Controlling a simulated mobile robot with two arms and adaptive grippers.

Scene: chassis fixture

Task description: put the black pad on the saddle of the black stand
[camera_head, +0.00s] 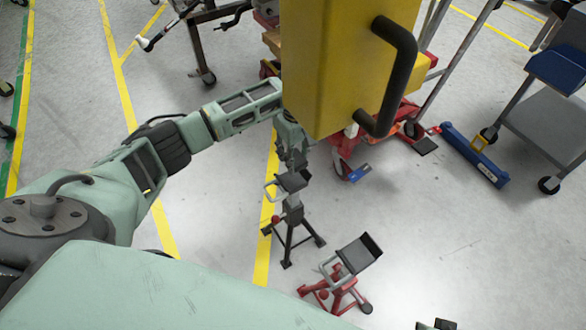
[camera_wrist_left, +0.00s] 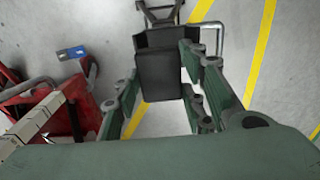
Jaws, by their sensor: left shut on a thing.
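My left gripper (camera_head: 293,158) is shut on the black pad (camera_head: 293,181). In the left wrist view the pad (camera_wrist_left: 158,76) sits between the two fingers (camera_wrist_left: 160,100), with a grey bent handle (camera_wrist_left: 219,38) beside it. The black stand (camera_head: 291,236) stands upright on three legs on the floor, directly below the pad in the head view. Its top is close under the pad; I cannot tell whether they touch. The saddle is mostly hidden by the pad. A dark bit at the bottom edge may be my right gripper (camera_head: 437,325); its state is unclear.
A red stand (camera_head: 340,288) with a tilted black plate (camera_head: 359,254) is close to the right of the black stand. A large yellow block with a black handle (camera_head: 395,75) hangs over red equipment behind. A blue-grey cart (camera_head: 550,110) is at right.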

